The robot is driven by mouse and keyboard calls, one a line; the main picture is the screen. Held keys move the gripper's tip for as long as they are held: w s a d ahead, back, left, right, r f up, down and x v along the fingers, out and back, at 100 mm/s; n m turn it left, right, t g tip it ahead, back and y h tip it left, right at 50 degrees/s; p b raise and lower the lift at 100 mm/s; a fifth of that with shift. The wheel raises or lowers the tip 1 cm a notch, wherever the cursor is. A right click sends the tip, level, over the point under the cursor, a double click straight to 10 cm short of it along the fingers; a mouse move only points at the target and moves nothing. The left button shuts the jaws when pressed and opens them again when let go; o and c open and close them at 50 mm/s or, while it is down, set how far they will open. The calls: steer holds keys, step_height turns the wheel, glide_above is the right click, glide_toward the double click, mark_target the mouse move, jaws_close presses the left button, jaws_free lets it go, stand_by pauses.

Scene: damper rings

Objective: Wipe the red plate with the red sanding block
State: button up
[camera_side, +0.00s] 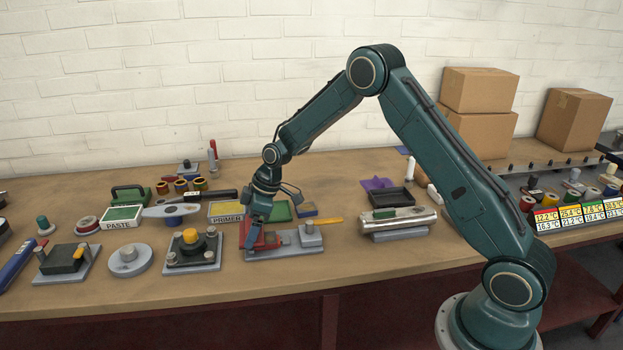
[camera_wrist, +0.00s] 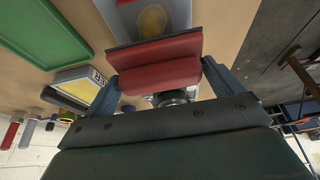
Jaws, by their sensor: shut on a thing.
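My gripper (camera_side: 259,221) points down over a grey base plate (camera_side: 290,254) in the side view. It is shut on the red sanding block (camera_wrist: 160,76), which sits between both fingers in the wrist view (camera_wrist: 163,88). In the side view the red sanding block (camera_side: 268,240) is low under the fingers, partly hidden by them. Red also shows at the left end of the grey base, and I cannot clearly part the red plate from the block there. Whether the block touches the plate is hard to tell.
The primer tray (camera_side: 226,211) and a green tray (camera_side: 276,211) lie close behind my gripper. A metal roller (camera_side: 398,221) lies farther right. The front table strip is clear.

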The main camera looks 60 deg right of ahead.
mark_target(271, 237)
steer(key=shift+f, duration=0.75)
steer(key=shift+s+d, duration=0.6)
steer(key=shift+d, duration=0.05)
steer(key=shift+c, duration=0.3)
steer(key=shift+s+d, duration=1.6)
steer(key=shift+s, duration=0.05)
steer(key=shift+w+a, duration=2.25)
steer(key=shift+a, duration=0.05)
steer(key=shift+r, duration=4.15)
steer(key=shift+d, duration=0.1)
